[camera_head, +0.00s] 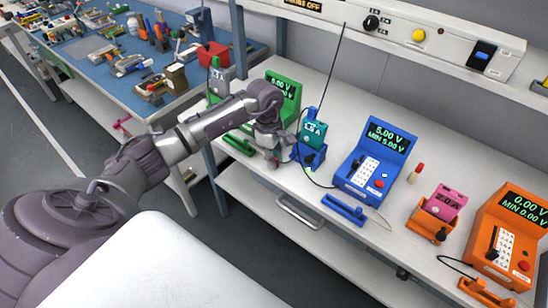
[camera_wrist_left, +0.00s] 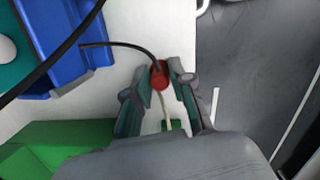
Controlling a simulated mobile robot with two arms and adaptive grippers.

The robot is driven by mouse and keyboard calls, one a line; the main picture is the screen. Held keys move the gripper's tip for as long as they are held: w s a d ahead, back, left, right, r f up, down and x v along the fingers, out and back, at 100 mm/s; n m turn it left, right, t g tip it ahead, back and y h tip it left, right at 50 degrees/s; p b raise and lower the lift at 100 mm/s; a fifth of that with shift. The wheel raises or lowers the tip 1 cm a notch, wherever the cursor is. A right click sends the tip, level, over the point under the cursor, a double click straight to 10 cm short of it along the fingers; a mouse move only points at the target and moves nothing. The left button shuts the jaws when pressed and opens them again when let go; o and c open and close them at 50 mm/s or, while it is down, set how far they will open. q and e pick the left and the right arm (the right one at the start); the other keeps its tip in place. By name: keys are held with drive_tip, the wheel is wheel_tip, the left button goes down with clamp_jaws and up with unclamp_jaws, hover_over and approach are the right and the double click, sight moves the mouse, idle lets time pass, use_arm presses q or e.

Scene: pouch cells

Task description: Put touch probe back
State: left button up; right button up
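My left gripper (camera_head: 271,152) is over the white bench near its front edge, left of the blue stand (camera_head: 309,152) with a teal pouch cell (camera_head: 313,131). In the left wrist view its fingers (camera_wrist_left: 164,72) close around the red end of a touch probe (camera_wrist_left: 159,77). A black cable runs from that red end towards the blue stand. A thin pale rod (camera_wrist_left: 166,108) shows below it between the fingers, with a green piece (camera_wrist_left: 172,125) near its far end. A green holder (camera_head: 239,144) lies left of the gripper, beside the green meter (camera_head: 285,88). My right gripper is not in view.
A blue meter (camera_head: 372,160), blue holder (camera_head: 344,210), small red-topped item (camera_head: 416,172), pink cell (camera_head: 445,203) in an orange stand, and orange meter (camera_head: 509,236) stand to the right. A tall black cable rises by the blue stand. A blue-topped bench (camera_head: 100,75) carries tools.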

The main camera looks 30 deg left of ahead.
use_arm(q)
drive_tip(key=shift+o, duration=1.1)
drive_tip(key=shift+r, duration=0.2)
wheel_tip(320, 180, up, 12)
drive_tip(key=a+b, duration=0.1)
drive_tip(key=shift+a+b, duration=0.2)
drive_tip(key=shift+b, duration=0.2)
drive_tip(key=shift+f, duration=0.1)
